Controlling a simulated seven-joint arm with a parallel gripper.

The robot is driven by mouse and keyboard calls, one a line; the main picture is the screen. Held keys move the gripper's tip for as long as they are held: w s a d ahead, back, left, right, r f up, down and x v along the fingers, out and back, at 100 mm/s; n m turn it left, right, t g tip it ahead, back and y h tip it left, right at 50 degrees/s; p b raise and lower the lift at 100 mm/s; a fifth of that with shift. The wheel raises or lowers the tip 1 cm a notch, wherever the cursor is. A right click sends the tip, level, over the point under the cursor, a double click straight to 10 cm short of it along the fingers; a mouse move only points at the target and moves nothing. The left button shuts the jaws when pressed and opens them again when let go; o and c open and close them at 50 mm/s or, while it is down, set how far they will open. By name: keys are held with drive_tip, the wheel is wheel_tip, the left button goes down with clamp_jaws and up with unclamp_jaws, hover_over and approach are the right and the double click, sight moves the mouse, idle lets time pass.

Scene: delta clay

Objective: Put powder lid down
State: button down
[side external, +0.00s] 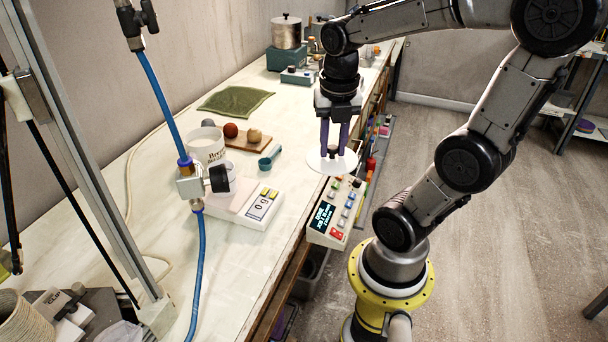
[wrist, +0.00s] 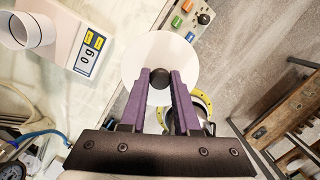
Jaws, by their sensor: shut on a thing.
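My gripper (side external: 334,150) has purple fingers and points down over the bench's front edge. It is shut on the dark round knob of the powder lid (side external: 322,163), a flat white disc. In the wrist view the gripper (wrist: 160,80) pinches the knob at the middle of the lid (wrist: 150,58). The lid hangs about level, above the far end of the control box. A white labelled jar (side external: 207,150) stands on the bench near the scale (side external: 262,205). What is under the lid is hidden.
A control box (side external: 335,210) with buttons lies at the bench edge. A blue hose and valve (side external: 192,185) stand in front of the scale. Bench surface (side external: 295,130) left of the lid is clear.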

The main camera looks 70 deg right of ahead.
drive_tip(key=shift+s, duration=0.75)
drive_tip(key=shift+s+r+m, duration=0.15)
drive_tip(key=shift+m, duration=0.15)
drive_tip(key=w+d+f, duration=0.4)
drive_tip(key=w+d, duration=0.2)
drive_tip(key=w, duration=0.1)
hover_over(304, 174)
drive_tip(key=f, duration=0.5)
drive_tip(key=shift+s+a+f, duration=0.1)
drive_tip(key=shift+s+a, duration=0.25)
drive_tip(key=shift+a, duration=0.05)
drive_tip(key=shift+w+d+f, duration=0.15)
drive_tip(key=shift+f, duration=1.7)
drive_tip(key=shift+f, duration=0.15)
drive_tip(key=c, duration=0.6)
unclamp_jaws()
drive_tip(key=shift+c, duration=0.2)
